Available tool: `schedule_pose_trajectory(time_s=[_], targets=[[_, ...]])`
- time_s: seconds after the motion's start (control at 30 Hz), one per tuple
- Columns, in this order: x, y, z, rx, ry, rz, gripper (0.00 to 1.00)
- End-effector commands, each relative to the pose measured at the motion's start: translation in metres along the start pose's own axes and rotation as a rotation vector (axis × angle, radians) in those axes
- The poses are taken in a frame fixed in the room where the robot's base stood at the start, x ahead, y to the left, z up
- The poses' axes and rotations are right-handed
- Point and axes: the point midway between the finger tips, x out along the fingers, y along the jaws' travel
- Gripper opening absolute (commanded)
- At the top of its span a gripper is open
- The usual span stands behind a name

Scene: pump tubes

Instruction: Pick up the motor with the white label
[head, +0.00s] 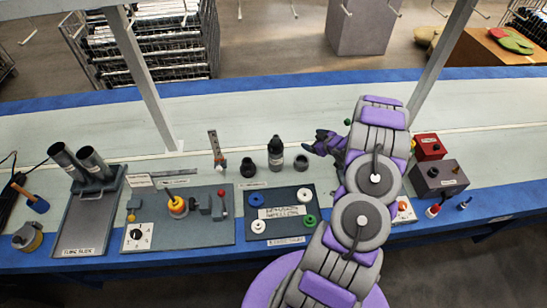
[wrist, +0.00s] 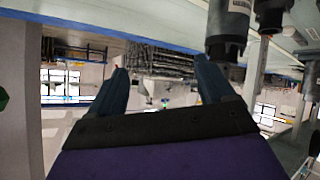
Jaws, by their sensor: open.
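My gripper (head: 318,146) is open and empty, held above the table to the right of a group of dark upright parts. Its two fingers also show in the wrist view (wrist: 162,76), spread apart with nothing between them. A dark upright cylinder with a narrower top (head: 275,152) stands left of my gripper; it may be the motor. I cannot read a label in the head view.
Short dark round parts (head: 248,168) and (head: 301,163) flank the cylinder. In front lies a dark board with coloured rings (head: 275,237). A grey panel with knobs (head: 160,238) and a tube rack (head: 80,238) are left. Red (head: 429,147) and grey boxes (head: 440,180) stand right. Clear table lies behind.

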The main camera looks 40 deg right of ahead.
Motion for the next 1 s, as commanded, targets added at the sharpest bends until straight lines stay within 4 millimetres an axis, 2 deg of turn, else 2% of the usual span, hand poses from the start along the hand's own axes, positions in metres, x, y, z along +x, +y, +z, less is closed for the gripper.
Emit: schedule_pose_trajectory(time_s=[0.03,0.2,0.47,0.6,0.77,0.87,1.0], targets=[[0.002,-0.005,0.013,0.018,0.036,-0.013,0.82],[0.002,-0.028,0.039,0.071,0.188,-0.059,0.82],[-0.014,-0.067,0.065,0.174,0.45,-0.106,0.82],[-0.023,-0.079,0.071,0.216,0.554,-0.117,0.82],[-0.026,-0.083,0.071,0.233,0.604,-0.123,0.82],[-0.018,-0.085,0.065,0.232,0.608,-0.126,0.82],[0.003,-0.087,0.049,0.23,0.608,-0.127,0.82]])
